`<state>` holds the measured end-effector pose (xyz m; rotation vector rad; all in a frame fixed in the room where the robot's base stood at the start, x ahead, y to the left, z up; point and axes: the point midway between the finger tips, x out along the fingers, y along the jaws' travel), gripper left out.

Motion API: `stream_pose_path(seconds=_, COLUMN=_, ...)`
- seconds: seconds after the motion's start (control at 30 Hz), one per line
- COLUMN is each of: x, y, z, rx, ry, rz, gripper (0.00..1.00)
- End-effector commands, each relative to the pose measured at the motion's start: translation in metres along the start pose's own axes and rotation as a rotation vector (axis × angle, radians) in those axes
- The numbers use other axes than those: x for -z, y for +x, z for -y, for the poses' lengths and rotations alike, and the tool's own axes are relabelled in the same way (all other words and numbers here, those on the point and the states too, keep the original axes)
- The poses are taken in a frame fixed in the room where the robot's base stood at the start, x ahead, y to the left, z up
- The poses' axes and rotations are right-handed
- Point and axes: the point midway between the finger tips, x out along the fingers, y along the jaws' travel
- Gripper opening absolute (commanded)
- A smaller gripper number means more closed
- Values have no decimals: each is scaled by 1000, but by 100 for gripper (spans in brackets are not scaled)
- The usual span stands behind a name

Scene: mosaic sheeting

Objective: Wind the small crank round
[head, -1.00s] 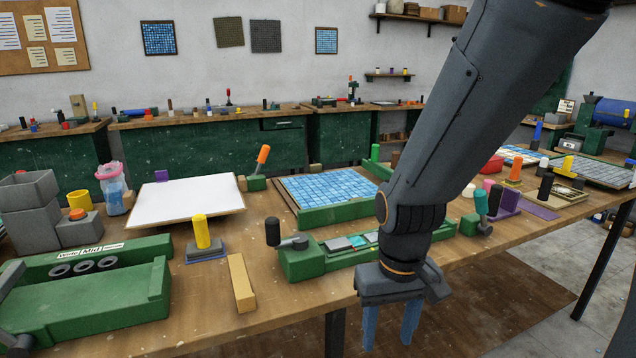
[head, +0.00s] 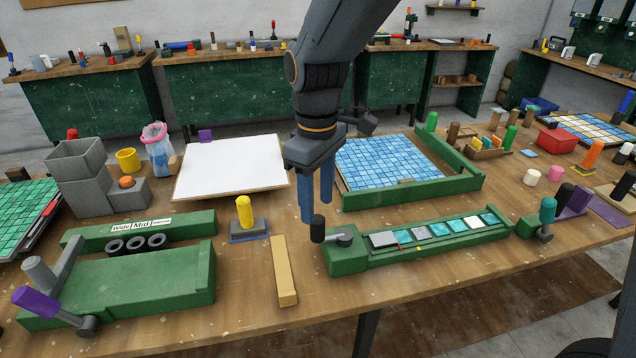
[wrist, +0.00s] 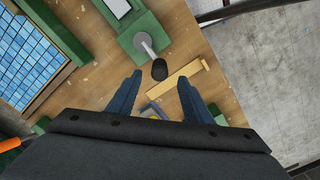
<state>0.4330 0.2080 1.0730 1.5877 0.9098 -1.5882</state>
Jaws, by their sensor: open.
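A small crank with an upright black knob (head: 318,228) and a short grey arm (head: 336,238) sits on the left end of a narrow green device (head: 348,262) holding a row of tiles. My gripper (head: 316,206) is open and empty, its blue fingers pointing down close to the knob; in the head view they lie above and behind it. In the wrist view the knob (wrist: 159,69) shows near the gap at the fingertips (wrist: 160,79), just beyond them, with the round grey hub (wrist: 144,40) further up. No contact can be made out.
A teal-knobbed crank (head: 547,212) stands at the device's right end. A wooden bar (head: 284,271) and a yellow-handled stamp (head: 244,212) lie to the left. A large green press (head: 130,278) has a purple-handled lever (head: 38,301). A blue mosaic sheet (head: 385,165) in a green frame is behind.

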Motion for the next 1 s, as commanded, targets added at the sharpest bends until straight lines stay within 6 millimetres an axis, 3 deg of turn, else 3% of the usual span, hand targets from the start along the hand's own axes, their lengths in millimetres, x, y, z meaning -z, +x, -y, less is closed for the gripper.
stream_pose_path(seconds=0.2, x=-2, y=33, z=0, rx=2, ry=3, rz=4, gripper=46)
stream_pose_path(seconds=0.4, x=-1, y=54, z=0, rx=1, ry=3, rz=1, gripper=46)
stream_pose_path(seconds=0.77, x=0, y=61, z=1, rx=0, ry=1, rz=0, gripper=46)
stream_pose_path(seconds=0.87, x=0, y=60, z=1, rx=0, ry=1, rz=0, gripper=34)
stream_pose_path(seconds=1.0, x=0, y=60, z=1, rx=0, ry=1, rz=0, gripper=11)
